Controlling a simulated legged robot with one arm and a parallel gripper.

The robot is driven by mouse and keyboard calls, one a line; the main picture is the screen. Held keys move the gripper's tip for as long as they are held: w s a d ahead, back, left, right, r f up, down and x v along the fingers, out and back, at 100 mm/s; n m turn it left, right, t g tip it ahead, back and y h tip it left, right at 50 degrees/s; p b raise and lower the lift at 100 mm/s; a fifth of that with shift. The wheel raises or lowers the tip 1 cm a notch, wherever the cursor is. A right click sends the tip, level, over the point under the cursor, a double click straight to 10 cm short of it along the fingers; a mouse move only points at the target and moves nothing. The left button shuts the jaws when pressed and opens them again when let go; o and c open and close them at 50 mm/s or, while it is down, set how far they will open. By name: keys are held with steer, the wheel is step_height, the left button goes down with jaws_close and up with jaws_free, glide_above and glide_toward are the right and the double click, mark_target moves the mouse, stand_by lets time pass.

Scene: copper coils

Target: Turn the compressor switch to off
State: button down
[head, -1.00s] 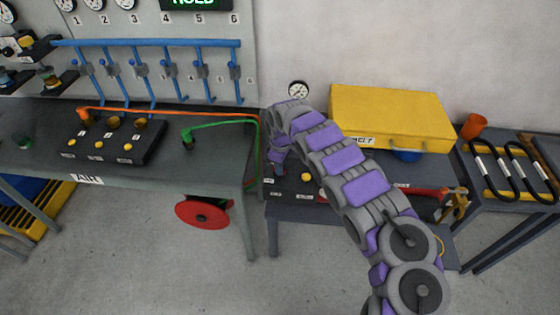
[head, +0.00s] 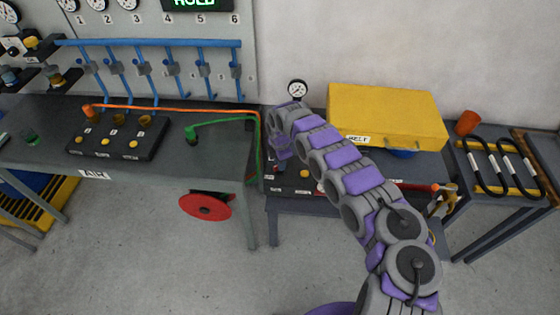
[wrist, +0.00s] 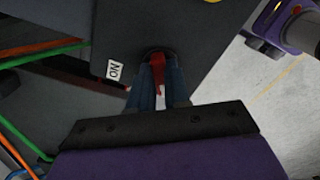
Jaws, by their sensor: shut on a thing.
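In the wrist view, my gripper (wrist: 160,88) is shut on a narrow red switch lever (wrist: 157,66), with one blue-grey finger on each side of it. The lever stands on a dark panel (wrist: 150,25). A white label reading "ON" (wrist: 115,70) is to the left of the lever. In the head view, my gripper (head: 279,163) points down over the left part of the dark low table on the right. My arm and gripper hide most of the switch there, so its angle is unclear.
A yellow case (head: 385,115) and a gauge (head: 297,89) are behind my arm. A yellow button (head: 304,173) is just right of my gripper. Orange (head: 180,109) and green (head: 222,121) hoses run along the left bench. A red reel (head: 205,207) hangs below it.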

steer(key=shift+w+r+n, duration=0.1)
steer(key=shift+w+n, duration=0.05)
steer(key=shift+n, duration=0.45)
steer(key=c, duration=1.1)
jaws_free()
step_height(320, 180, up, 17)
steer(key=shift+a+r+p, duration=0.1)
steer(key=shift+p, duration=0.55)
